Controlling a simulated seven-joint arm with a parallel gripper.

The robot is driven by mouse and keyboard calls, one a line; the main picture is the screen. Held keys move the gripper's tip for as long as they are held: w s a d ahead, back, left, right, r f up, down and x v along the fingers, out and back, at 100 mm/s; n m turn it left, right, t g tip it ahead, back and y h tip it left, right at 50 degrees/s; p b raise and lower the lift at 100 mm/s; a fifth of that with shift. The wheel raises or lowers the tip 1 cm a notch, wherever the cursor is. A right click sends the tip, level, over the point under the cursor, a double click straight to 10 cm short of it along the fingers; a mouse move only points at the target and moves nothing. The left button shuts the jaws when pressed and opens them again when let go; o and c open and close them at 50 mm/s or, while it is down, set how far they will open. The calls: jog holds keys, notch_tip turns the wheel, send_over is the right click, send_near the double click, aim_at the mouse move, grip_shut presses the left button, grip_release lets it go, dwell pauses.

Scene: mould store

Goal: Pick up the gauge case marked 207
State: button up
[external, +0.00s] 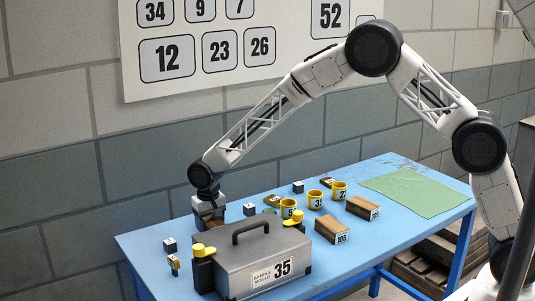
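My gripper (209,217) is low over the far left part of the blue table, behind the grey case. Something brown (209,212) shows at its fingers. I cannot tell whether the fingers are closed on it, and no label shows on it. Two brown blocks with white number labels lie right of the grey case: a nearer one (331,228) and a farther one (360,207). Their numbers are too small to read surely. No mark 207 is legible in this view.
A large grey case (245,262) marked 35, with a handle and yellow latches, fills the table front. Yellow cups (315,200) and small dark cubes (249,209) stand behind it. A green cloth (412,190) lies at the right of the blue table (402,232). A number board (232,75) hangs behind.

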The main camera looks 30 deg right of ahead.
aim_at(209, 219)
jog(key=c, duration=0.8)
jog(key=shift+r, duration=0.1)
jog(key=shift+r, duration=0.1)
jog(key=shift+r, duration=4.85)
